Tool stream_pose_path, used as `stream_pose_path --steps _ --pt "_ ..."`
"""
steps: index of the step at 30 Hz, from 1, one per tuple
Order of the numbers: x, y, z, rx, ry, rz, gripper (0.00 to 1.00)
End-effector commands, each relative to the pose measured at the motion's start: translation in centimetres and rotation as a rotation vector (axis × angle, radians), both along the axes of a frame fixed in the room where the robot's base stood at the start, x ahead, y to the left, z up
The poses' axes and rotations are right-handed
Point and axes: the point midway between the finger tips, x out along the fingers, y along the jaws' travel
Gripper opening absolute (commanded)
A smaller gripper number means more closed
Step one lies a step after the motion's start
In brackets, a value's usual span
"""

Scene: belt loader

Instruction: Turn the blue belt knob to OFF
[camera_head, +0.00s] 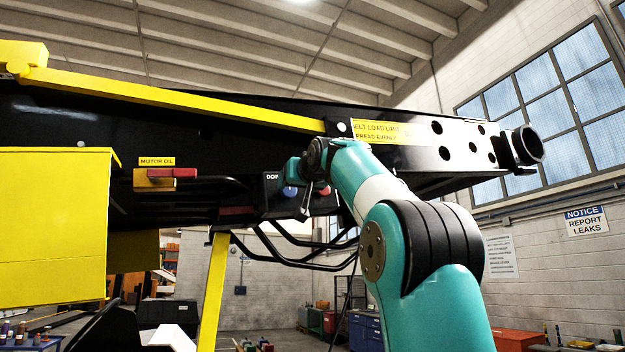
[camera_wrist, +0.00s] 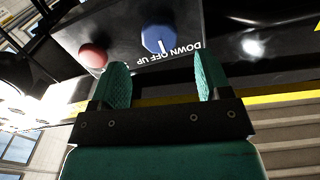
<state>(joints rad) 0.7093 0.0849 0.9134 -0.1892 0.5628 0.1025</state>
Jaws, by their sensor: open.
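The blue belt knob (camera_wrist: 157,38) sits on a dark control panel (camera_wrist: 115,28), which appears upside down in the wrist view. A white mark on the knob points down in the picture, toward the OFF lettering between DOWN and UP; its exact setting is hard to tell. My gripper (camera_wrist: 162,80) is open and empty. Its two teal fingers are apart, below the knob in the picture, with the knob in line with the gap. Contact is not visible. In the head view the blue knob (camera_head: 290,192) is partly hidden behind my gripper.
A red button (camera_wrist: 93,57) is beside the knob, near the left finger in the wrist view. In the head view, black bent rails (camera_head: 290,258) run below the panel. A yellow bar (camera_head: 180,95) and the black loader body (camera_head: 230,140) are above it.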

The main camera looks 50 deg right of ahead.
Motion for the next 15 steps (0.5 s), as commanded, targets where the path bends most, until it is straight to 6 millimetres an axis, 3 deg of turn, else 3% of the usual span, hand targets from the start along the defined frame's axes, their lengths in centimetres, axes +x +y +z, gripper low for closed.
stream_pose_path --steps 6,15 --pt "-5.2 3.0 -0.4 -0.003 -0.003 -0.004 0.71" --pt "-9.6 5.8 -0.1 -0.001 0.0 -0.004 0.71"
